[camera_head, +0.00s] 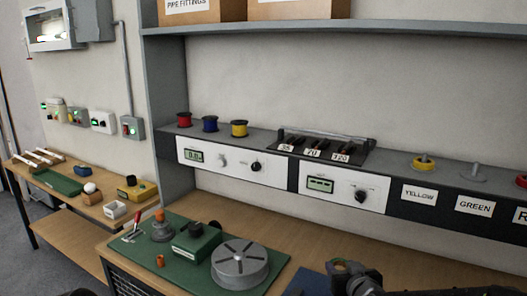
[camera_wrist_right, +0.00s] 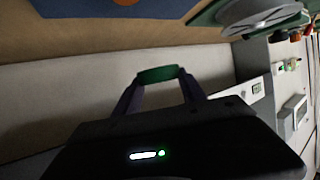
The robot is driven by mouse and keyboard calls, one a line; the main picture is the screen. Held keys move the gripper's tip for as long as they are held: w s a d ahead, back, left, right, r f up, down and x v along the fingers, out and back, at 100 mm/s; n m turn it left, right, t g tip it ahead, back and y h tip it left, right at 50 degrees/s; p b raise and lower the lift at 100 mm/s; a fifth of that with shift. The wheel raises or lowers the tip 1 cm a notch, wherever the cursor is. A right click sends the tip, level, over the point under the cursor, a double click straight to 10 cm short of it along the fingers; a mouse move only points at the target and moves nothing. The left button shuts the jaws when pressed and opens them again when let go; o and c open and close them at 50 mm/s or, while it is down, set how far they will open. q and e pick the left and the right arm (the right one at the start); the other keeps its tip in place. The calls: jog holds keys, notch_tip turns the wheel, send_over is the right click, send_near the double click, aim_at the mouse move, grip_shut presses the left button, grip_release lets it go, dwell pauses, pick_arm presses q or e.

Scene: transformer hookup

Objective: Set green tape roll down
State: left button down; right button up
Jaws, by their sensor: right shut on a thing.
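The green tape roll (camera_wrist_right: 157,74) is held between the fingertips of my right gripper (camera_wrist_right: 158,86) in the right wrist view. In the head view my right gripper (camera_head: 345,270) is low in the picture, above the front of the bench, and the roll cannot be made out clearly there. The peg above the GREEN label (camera_head: 475,206) on the raised ledge is bare. It stands well apart from the gripper, up and to the right. My left gripper does not show.
A yellow roll (camera_head: 424,163) sits on the peg above the YELLOW label, and a red roll (camera_head: 522,180) is at the right edge. A green mat (camera_head: 205,268) holds a grey disc (camera_head: 240,266) and a green box. Bare wooden bench (camera_head: 300,240) lies behind the gripper.

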jog(key=shift+m+h, duration=0.3)
jog(key=shift+h, duration=0.1)
jog(key=s+f, duration=0.1)
jog(key=f, duration=0.1)
jog(key=s+f, duration=0.1)
jog(key=f, duration=0.1)
jog(key=s+f, duration=0.2)
jog(key=shift+a+f+b, duration=0.1)
jog(key=shift+a+b, duration=0.3)
jog(key=v, duration=0.6)
jog(key=shift+f, duration=0.1)
